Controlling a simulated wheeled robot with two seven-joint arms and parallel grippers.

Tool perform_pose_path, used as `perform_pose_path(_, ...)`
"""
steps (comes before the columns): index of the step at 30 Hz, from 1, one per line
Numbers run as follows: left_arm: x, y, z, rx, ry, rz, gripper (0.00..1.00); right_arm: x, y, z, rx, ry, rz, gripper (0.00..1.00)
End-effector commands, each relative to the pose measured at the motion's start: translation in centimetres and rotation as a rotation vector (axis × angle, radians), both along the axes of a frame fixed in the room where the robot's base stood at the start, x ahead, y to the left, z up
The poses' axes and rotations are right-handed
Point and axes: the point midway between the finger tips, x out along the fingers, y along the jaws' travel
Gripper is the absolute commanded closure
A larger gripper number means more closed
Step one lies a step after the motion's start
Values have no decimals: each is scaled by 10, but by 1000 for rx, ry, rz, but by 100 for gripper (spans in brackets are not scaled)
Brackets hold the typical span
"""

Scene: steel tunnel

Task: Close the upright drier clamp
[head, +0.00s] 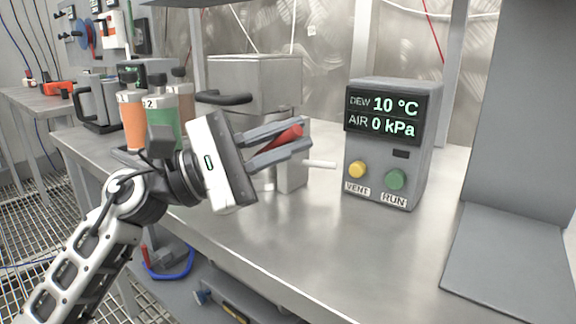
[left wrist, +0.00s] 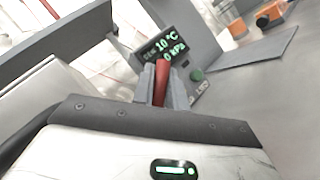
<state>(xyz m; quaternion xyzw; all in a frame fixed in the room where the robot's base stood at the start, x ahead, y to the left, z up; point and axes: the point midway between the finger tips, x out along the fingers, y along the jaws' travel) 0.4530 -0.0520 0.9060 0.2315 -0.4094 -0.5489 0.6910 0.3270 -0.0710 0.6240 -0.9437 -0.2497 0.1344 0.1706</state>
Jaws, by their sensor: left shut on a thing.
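My left gripper (head: 304,134) is in front of a grey upright unit with a box-shaped top (head: 255,82) and a dark handle (head: 224,97). Its fingers are closed around a red lever (head: 287,136), which I take to be the clamp's lever. In the left wrist view the red lever (left wrist: 161,82) stands between the fingertips (left wrist: 164,96). The gripper hides much of the unit's lower part and the clamp's base, so I cannot tell whether the clamp is latched. My right gripper is not in view.
A grey control box (head: 393,138) reads DEW 10 °C and AIR 0 kPa, with a yellow VENT button (head: 358,170) and green RUN button (head: 396,179). Orange (head: 133,125) and green (head: 162,122) bottles stand left of the gripper. The steel bench (head: 300,240) is clear in front.

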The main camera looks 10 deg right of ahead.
Motion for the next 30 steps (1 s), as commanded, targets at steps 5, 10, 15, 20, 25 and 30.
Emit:
perform_pose_path(5,1,2,1,-54,56,-2,100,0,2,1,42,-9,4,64)
perform_pose_path(10,2,3,3,-81,83,-1,100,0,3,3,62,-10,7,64)
perform_pose_path(15,3,3,4,-89,91,-1,100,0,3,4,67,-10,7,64)
perform_pose_path(20,3,3,4,-87,91,-1,100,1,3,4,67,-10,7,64)
perform_pose_path(25,3,3,4,-87,90,-1,72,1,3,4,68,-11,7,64)
perform_pose_path(30,3,3,4,-87,90,-1,64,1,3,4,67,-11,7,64)
